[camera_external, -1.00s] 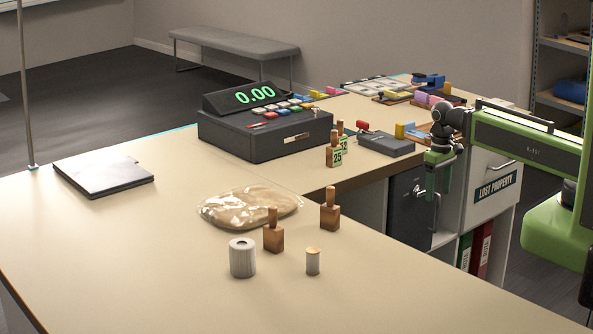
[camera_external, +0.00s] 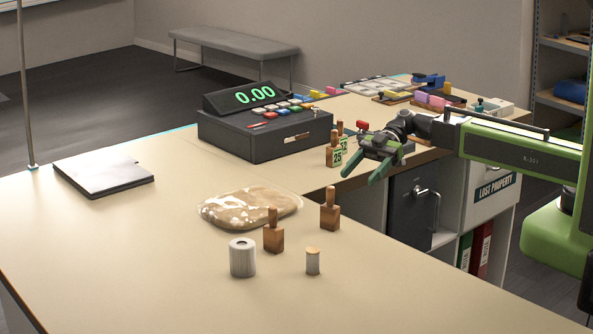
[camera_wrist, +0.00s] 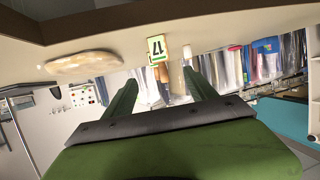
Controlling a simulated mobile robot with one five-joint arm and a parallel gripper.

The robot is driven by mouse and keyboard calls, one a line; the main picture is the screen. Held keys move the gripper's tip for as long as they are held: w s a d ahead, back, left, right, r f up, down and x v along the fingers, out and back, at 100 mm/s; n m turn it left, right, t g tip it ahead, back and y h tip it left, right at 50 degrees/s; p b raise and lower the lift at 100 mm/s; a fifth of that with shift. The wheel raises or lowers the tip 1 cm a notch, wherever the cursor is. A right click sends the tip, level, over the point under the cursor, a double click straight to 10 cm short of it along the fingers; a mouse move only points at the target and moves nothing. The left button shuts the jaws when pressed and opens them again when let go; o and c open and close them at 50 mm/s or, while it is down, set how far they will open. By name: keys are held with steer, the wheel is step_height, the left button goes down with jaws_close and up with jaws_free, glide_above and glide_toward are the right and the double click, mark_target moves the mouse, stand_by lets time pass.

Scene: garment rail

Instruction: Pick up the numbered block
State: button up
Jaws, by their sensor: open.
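Two wooden blocks with handles and green number tags stand by the till in the external view; the front block (camera_external: 333,157) reads 25, and the back one (camera_external: 344,143) is partly hidden. Two similar blocks, one nearer (camera_external: 273,238) and one farther right (camera_external: 330,216), show no number on their visible sides. In the wrist view, which looks upside down, a tagged block (camera_wrist: 157,48) seems to read 17. My gripper (camera_external: 362,175) is open and empty over the counter's inner edge, just right of block 25 in the picture. Its fingers (camera_wrist: 160,82) show in the wrist view.
A grey roll (camera_external: 242,258) and a small lidded pot (camera_external: 313,262) stand near the front blocks. A clear bag (camera_external: 250,207) lies behind them. The till (camera_external: 265,135) is at the back, a folder (camera_external: 103,175) at left. The counter's front left is clear.

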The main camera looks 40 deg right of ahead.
steer(key=b, duration=0.3)
glide_toward(330, 205)
steer(key=a+f, duration=0.1)
steer(key=a, duration=0.1)
steer(key=a+f, duration=0.2)
steer(key=shift+f, duration=0.15)
steer(key=x, duration=0.1)
steer(key=b+x, duration=0.1)
steer(key=x, duration=0.1)
steer(key=b+x, duration=0.1)
steer(key=x, duration=0.1)
steer(key=shift+s+f, duration=0.15)
steer(key=shift+f, duration=0.2)
jaws_close()
steer(key=shift+r+p, duration=0.45)
steer(key=shift+r, duration=0.1)
step_height(330, 205, up, 4)
steer(key=p, duration=0.3)
steer(key=shift+f+p, duration=0.1)
steer(key=shift+p, duration=0.3)
steer(key=r+p+v, duration=0.1)
steer(key=p+v, duration=0.5)
steer(key=v, duration=0.7)
steer(key=shift+a+r, duration=0.2)
steer(key=shift+r, duration=0.2)
